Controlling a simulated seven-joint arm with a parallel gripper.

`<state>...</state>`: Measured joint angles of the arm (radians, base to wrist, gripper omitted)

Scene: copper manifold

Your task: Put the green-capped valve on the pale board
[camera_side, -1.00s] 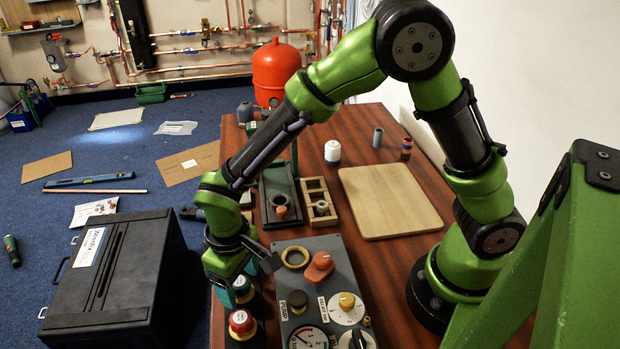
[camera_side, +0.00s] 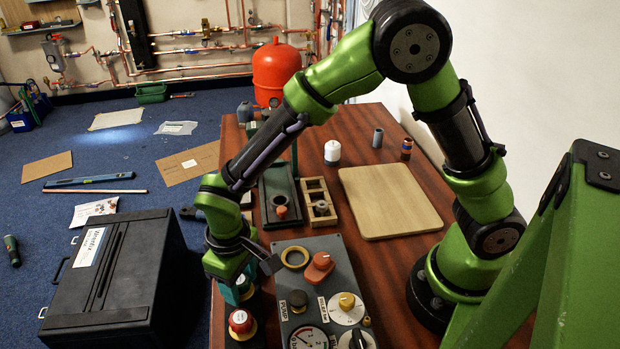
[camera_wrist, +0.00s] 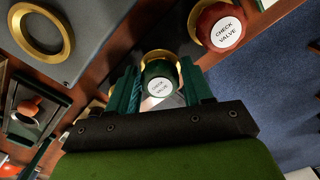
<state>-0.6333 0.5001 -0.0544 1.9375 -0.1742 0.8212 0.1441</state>
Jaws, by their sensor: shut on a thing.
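The green-capped valve (camera_wrist: 158,84) sits between the two fingers of my gripper (camera_wrist: 156,92) in the wrist view. Its dark green cap has a white "CHECK VALVE" label and a brass ring behind it. My gripper is shut on it. In the side view my gripper (camera_side: 246,277) is low at the left edge of the table, left of the control panel, and largely hides the valve. I cannot tell whether the valve still touches its support. The pale board (camera_side: 390,201) lies flat on the table to the right, with nothing on it.
A red-capped valve (camera_side: 240,322) stands close beside the gripped one; it also shows in the wrist view (camera_wrist: 217,26). The grey control panel (camera_side: 345,265) with knobs and gauge lies between my gripper and the board. A divided wooden tray (camera_side: 318,203) stands left of the board.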

